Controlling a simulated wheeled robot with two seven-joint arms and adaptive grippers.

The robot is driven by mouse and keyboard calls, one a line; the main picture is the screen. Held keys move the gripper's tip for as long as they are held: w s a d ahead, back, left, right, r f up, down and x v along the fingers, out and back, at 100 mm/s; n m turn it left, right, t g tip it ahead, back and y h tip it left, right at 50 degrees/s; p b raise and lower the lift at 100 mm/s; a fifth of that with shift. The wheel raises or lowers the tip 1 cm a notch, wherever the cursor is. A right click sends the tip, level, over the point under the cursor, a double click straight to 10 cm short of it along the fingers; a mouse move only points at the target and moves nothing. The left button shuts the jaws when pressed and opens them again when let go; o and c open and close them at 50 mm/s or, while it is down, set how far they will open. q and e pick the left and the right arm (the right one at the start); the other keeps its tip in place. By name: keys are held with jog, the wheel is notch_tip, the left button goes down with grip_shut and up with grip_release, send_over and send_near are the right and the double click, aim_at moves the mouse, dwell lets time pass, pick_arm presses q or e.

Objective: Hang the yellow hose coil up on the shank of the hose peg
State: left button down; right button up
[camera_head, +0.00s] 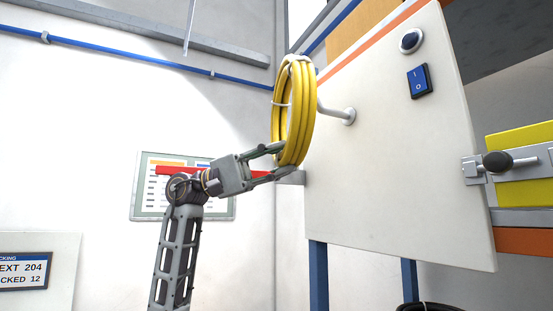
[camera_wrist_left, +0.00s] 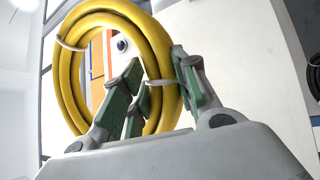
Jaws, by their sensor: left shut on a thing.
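The yellow hose coil (camera_head: 306,115) is held upright, seen nearly edge-on, at the left edge of the white panel. It has pale ties. My left gripper (camera_head: 283,161) is shut on the coil's lower part. In the left wrist view the coil (camera_wrist_left: 68,85) shows as an open ring, with my left gripper (camera_wrist_left: 158,88) across its near lower side. The white hose peg (camera_head: 345,115) sticks out leftward from the panel. Its shank runs to the coil's right side; the coil hides the free end, so I cannot tell whether it enters the ring. My right gripper is out of view.
The white panel (camera_head: 400,165) carries a round button (camera_head: 411,40) and a blue switch (camera_head: 419,81). A grey bracket (camera_head: 291,177) juts out just below the coil. A wall chart (camera_head: 150,200) hangs behind my left arm. A black coil (camera_head: 425,307) shows at the bottom.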

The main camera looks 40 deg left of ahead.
pick_arm(q)
jog(key=shift+w+d, duration=0.25)
jog(key=shift+w, duration=0.3)
jog(key=shift+w+d+p, duration=0.3)
jog(key=shift+w+p, duration=0.05)
jog(key=shift+w, duration=0.4)
jog(key=w+d+f+p, duration=0.1)
jog(key=w+d+f, duration=0.2)
jog(key=w, duration=0.5)
jog(key=shift+w+d, duration=0.3)
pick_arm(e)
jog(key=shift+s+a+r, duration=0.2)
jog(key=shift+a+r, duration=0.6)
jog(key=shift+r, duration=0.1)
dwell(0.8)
pick_arm(q)
jog(key=shift+f, duration=0.15)
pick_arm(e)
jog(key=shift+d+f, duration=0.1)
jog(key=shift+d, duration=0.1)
